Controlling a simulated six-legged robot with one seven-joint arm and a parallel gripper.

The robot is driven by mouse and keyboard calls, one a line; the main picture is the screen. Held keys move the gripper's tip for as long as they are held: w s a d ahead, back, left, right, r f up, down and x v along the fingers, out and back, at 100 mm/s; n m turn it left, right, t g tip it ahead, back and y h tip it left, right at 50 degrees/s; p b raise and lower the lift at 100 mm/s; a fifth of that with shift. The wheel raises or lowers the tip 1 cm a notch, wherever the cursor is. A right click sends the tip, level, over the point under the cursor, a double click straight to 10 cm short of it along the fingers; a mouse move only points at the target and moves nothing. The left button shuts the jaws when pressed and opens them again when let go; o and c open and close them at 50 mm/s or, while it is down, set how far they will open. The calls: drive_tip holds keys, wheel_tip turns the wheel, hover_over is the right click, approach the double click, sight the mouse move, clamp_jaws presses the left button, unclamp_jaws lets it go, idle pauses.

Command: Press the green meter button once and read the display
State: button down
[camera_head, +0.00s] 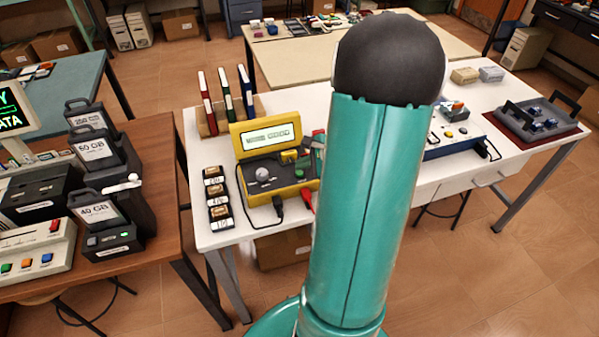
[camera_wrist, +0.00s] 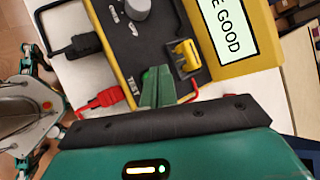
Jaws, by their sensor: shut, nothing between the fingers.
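The yellow meter (camera_head: 290,187) stands on the white table with its lid raised. The display (camera_head: 268,136) in the lid is lit, with text too small to read in the head view. In the wrist view, the display (camera_wrist: 229,27) reads "E GOOD", with its start cut off. My gripper (camera_wrist: 157,72) is shut and empty, its green fingertips over the meter's front edge beside the "TEST" label. A brighter green patch at the fingertips seems to be the green button (camera_wrist: 148,76), mostly hidden. I cannot tell whether it is pressed.
A grey knob (camera_wrist: 137,9) and a yellow clip part (camera_wrist: 185,55) with a red lead rise from the panel. Black and red plugs (camera_wrist: 108,97) sit at its edge. Labelled blocks (camera_head: 217,198) and upright binders (camera_head: 225,95) stand nearby on the table.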

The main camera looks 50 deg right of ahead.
sight(303, 176)
wheel_tip(303, 176, up, 5)
idle(0.7)
idle(0.7)
drive_tip(key=a+r+n+g, duration=0.1)
drive_tip(key=a+r+n, duration=0.25)
drive_tip(key=a, duration=0.35)
drive_tip(key=w+a+r+n+g+y, duration=0.1)
drive_tip(key=a+r+n, duration=0.1)
drive_tip(key=a+n, duration=0.3)
drive_tip(key=a+r+n+g, duration=0.1)
drive_tip(key=a+r+n, duration=0.2)
drive_tip(key=a, duration=0.5)
drive_tip(key=s+a+r+n+h, duration=0.3)
drive_tip(key=s+a+r+n, duration=0.4)
drive_tip(key=a+n, duration=0.5)
drive_tip(key=shift+s+a+n, duration=0.15)
drive_tip(key=shift+s+n, duration=0.3)
drive_tip(key=shift+s, duration=0.75)
